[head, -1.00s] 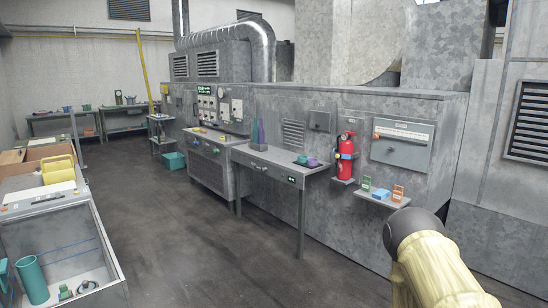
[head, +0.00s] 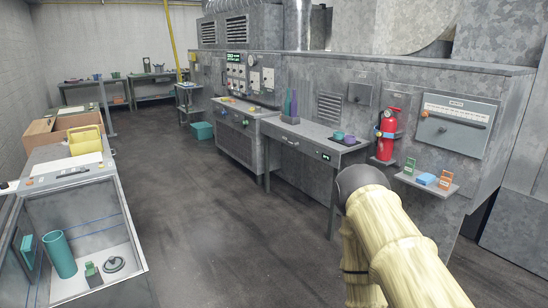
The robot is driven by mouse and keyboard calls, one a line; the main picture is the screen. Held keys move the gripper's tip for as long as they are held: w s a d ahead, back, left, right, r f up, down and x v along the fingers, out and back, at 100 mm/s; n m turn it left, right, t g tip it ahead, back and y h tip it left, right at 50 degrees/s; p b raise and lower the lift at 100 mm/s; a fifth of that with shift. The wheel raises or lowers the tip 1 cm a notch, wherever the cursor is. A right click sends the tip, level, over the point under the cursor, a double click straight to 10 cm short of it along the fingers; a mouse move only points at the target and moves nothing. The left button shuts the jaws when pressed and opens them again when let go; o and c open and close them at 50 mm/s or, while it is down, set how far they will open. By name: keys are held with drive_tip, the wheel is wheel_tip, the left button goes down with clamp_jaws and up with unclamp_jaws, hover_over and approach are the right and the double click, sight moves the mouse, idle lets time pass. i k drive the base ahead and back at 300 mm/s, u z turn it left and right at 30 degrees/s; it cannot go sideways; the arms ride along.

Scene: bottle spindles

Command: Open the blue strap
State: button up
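A red fire extinguisher (head: 389,138) stands upright on a small bracket on the grey metal wall, right of centre. The blue strap (head: 387,134) crosses its body and appears closed around it; its fastening is too small to make out. A small yellow spot shows at the strap's left side. My arm, in a tan cover with a dark rounded joint, rises from the lower right, in front of and below the extinguisher in the picture. My gripper is not in view.
Right of the extinguisher, a small shelf (head: 428,187) holds green, blue and orange items below a wall panel (head: 452,129). A metal table (head: 300,129) with cups stands to its left. The floor between is clear.

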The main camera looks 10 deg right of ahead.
sight(379, 134)
drive_tip(key=i, duration=4.05)
drive_tip(key=z, duration=1.55)
